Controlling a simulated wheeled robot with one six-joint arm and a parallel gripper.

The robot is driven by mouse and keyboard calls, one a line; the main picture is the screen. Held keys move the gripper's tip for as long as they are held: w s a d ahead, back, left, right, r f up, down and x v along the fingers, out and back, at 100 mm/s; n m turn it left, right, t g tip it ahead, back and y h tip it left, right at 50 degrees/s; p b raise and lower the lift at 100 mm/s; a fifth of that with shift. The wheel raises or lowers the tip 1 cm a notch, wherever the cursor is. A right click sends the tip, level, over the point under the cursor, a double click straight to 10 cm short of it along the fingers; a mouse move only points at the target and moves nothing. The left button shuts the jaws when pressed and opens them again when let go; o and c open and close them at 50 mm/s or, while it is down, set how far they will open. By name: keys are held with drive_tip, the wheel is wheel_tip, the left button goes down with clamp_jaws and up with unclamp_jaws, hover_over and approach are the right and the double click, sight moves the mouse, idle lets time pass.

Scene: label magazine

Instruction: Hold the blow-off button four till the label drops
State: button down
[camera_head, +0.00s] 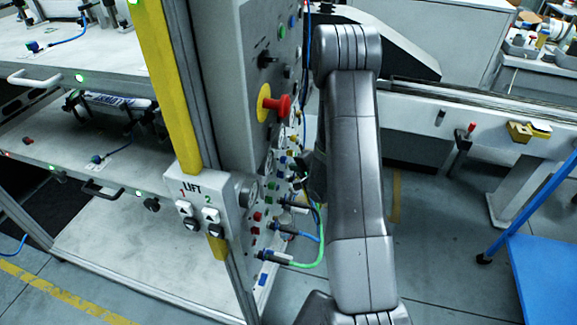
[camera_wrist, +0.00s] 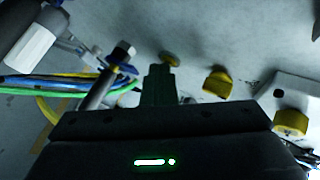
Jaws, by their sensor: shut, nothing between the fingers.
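My gripper (camera_wrist: 161,72) is shut and empty in the wrist view, its fingertips pointing at the grey panel. A small yellow button (camera_wrist: 169,58) shows just past the fingertips; I cannot tell whether they touch it. A second yellow button (camera_wrist: 217,82) sits to the right, and a third yellow part (camera_wrist: 290,122) is on a white block farther right. No number is readable, so I cannot tell which is button four. In the head view the control panel (camera_head: 248,60) is partly behind my arm, which hides the gripper's tips. I can make out no label.
Hose connectors (camera_wrist: 108,78) with blue, green and yellow hoses stand out from the panel left of my fingers. In the head view, a red emergency knob (camera_head: 281,106) and a LIFT switch box (camera_head: 207,205) sit left of my arm. A blue cart (camera_head: 545,265) stands right.

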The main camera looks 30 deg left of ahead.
drive_tip(key=shift+d, duration=0.1)
idle(0.7)
drive_tip(key=shift+w+d, duration=0.15)
drive_tip(key=shift+d, duration=0.5)
drive_tip(key=d, duration=0.2)
drive_tip(key=w+d+p, duration=0.1)
drive_tip(key=d, duration=0.2)
drive_tip(key=shift+w+p, duration=0.1)
drive_tip(key=shift+p, duration=0.2)
drive_tip(key=shift+a, duration=0.1)
